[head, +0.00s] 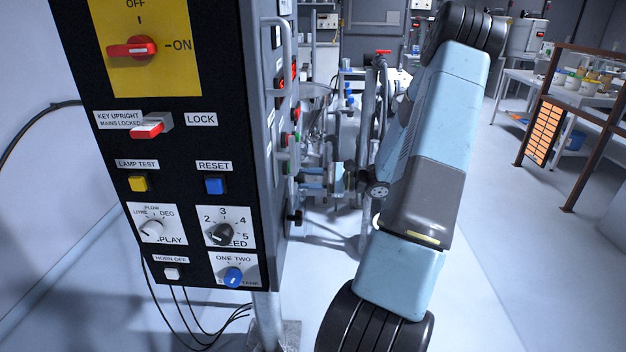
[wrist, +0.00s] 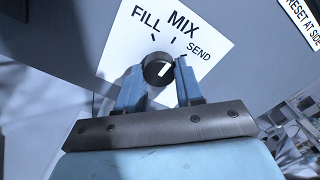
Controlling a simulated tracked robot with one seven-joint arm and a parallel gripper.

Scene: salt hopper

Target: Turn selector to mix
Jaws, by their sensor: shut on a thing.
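The selector is a black round knob (wrist: 158,69) with a white pointer line, on a white plate (wrist: 207,32) marked FILL, MIX and SEND. In the wrist view the plate sits tilted. The pointer slants up and right, roughly between the MIX and SEND marks; I cannot tell its exact setting. My gripper (wrist: 159,74) is shut on the knob, one blue finger on each side, hiding its lower edges. In the head view my gripper (head: 308,179) shows small at the side face of the control cabinet; the knob cannot be made out there.
The dark control cabinet (head: 190,85) carries a red main switch (head: 132,48), buttons and dials on its front. More controls line its side, above and below my gripper. Pipework (head: 325,150) stands close behind. Open floor (head: 500,270) lies to the right, before a shelf (head: 570,110).

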